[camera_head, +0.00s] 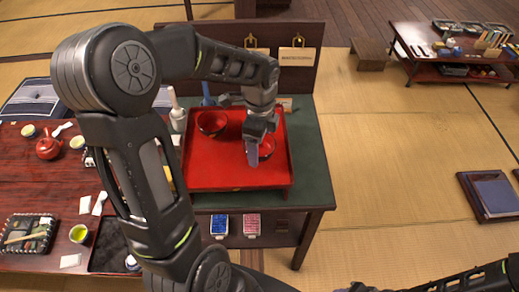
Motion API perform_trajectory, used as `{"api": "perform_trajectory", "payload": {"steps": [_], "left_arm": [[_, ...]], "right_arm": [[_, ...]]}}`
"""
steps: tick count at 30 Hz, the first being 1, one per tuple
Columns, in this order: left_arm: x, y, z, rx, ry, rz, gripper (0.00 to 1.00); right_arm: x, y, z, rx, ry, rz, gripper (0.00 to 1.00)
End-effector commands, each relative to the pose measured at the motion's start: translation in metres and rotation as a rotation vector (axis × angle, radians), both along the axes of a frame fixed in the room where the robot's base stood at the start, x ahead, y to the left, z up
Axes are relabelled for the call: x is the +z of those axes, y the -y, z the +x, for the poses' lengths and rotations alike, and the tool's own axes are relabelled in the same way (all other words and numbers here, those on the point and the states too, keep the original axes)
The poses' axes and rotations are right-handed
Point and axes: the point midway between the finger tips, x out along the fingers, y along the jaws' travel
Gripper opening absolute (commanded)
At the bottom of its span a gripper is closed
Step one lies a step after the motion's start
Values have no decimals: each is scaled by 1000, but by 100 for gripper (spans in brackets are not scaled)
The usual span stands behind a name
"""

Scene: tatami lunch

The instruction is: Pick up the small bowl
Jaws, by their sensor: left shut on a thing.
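A small bowl (266,149), red inside with a dark rim, is over the right part of the red tray (235,178). My left gripper (253,152) reaches down from above and is shut on this bowl at its near left side. The fingers hide part of the bowl, and I cannot tell whether it touches the tray. A larger red and dark bowl (212,123) sits on the tray to the left of the gripper. My right arm shows only at the bottom right edge; its gripper is out of the picture.
The tray lies on a green-topped table (313,165) with a dark upright panel (308,80) behind it. A white bottle-like item (177,112) stands left of the tray. A low red-brown table (30,180) with a teapot (48,147) is at left. Tatami floor at right is mostly clear.

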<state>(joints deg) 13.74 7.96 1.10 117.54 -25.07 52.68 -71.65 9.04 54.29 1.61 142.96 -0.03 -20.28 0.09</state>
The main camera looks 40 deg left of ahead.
Motion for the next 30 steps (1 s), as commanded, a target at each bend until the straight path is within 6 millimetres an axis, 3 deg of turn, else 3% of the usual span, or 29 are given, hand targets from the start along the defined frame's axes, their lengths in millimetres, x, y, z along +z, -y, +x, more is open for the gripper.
{"api": "perform_trajectory", "payload": {"steps": [11,24,30], "left_arm": [[6,0,1,0,2,1,35],[81,0,1,0,4,0,35],[100,0,0,-1,1,0,35]], "right_arm": [[-1,0,0,0,0,0,36],[-5,0,0,1,1,1,36],[-6,0,1,1,1,1,36]]}}
